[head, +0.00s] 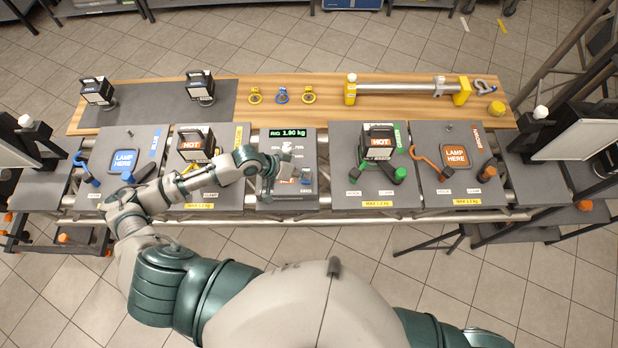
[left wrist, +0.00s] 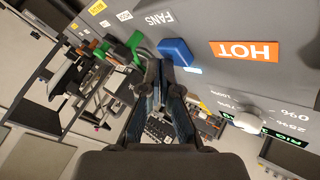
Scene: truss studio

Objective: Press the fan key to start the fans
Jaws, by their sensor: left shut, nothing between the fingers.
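The middle panel (head: 299,145) carries a green display reading RIG 1.90 kg (head: 289,133), a white knob (head: 287,147) and an orange HOT label (left wrist: 246,51). In the left wrist view a blue key (left wrist: 175,52) stands on the panel, near the white FANS label (left wrist: 155,18). A green key (left wrist: 134,45) is left of it. My left gripper (head: 276,171) is shut and empty over the middle panel; in the left wrist view its fingertips (left wrist: 163,68) are close to the blue key. Whether they touch it, I cannot tell. My right gripper is out of view.
Lamp boxes marked HOT stand on panels to the left (head: 195,146) and right (head: 379,141). Outer panels have LAMP HERE pads (head: 123,161) (head: 456,157). The wooden bench (head: 330,118) behind holds small rings (head: 282,95) and a metal tube (head: 400,89).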

